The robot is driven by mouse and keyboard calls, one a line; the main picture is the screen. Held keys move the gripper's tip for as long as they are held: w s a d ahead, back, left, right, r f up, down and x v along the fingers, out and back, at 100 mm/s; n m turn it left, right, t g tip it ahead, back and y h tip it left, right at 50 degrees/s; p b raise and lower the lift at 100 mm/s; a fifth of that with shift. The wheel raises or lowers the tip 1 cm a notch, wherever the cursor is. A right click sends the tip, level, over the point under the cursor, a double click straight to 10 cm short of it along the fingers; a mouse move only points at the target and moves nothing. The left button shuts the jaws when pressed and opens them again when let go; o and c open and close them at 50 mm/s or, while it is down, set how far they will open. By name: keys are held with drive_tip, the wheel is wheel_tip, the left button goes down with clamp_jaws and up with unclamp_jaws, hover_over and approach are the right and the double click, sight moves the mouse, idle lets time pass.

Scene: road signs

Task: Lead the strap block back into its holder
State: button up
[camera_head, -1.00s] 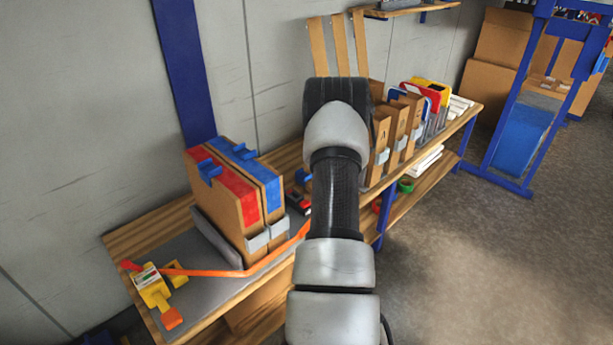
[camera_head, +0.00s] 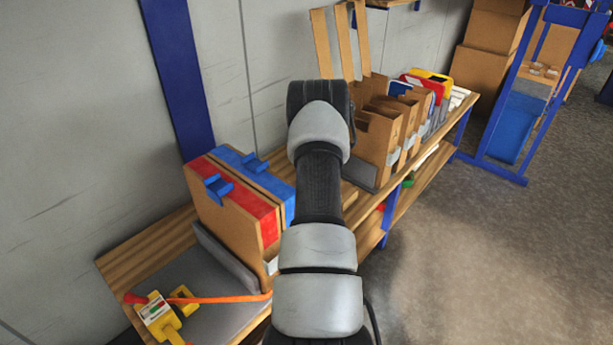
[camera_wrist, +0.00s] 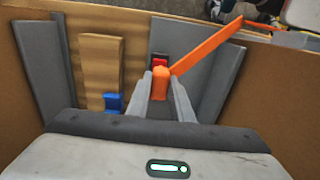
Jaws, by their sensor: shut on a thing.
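In the wrist view my gripper (camera_wrist: 163,95) is shut on the orange strap block (camera_wrist: 160,84), which sits between its two grey fingers. The orange strap (camera_wrist: 208,47) runs from the block to the upper right. A small red-and-black piece (camera_wrist: 159,60) shows just beyond the block against a grey panel; I cannot tell whether it is the holder or whether they touch. In the head view the strap (camera_head: 225,299) runs from a yellow device (camera_head: 160,312) and passes behind my arm. My gripper and the block are hidden there.
Cardboard boxes with a red top (camera_head: 238,200) and a blue top (camera_head: 262,175) stand on the bench beside my arm. Open cardboard holders (camera_head: 380,135) stand farther right. In the wrist view, cardboard walls flank the gripper, with a blue piece (camera_wrist: 113,102) close left.

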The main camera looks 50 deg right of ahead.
drive_tip(key=shift+w+r, duration=0.15)
drive_tip(key=shift+r, duration=0.25)
wheel_tip(320, 180, up, 28)
drive_tip(key=a+f+p, duration=0.1)
drive_tip(key=a+p, duration=0.2)
drive_tip(key=p, duration=1.5)
drive_tip(key=a+b, duration=0.6)
drive_tip(key=a, duration=4.1)
drive_tip(key=w+f+b, duration=0.2)
drive_tip(key=f+b, duration=0.6)
drive_tip(key=f, duration=0.4)
drive_tip(key=w+f+b, duration=0.2)
drive_tip(key=f+b, duration=0.6)
drive_tip(key=f, duration=0.4)
drive_tip(key=w+f+b, duration=0.3)
drive_tip(key=f+b, duration=0.5)
drive_tip(key=f, duration=0.4)
drive_tip(key=shift+a+f, duration=0.25)
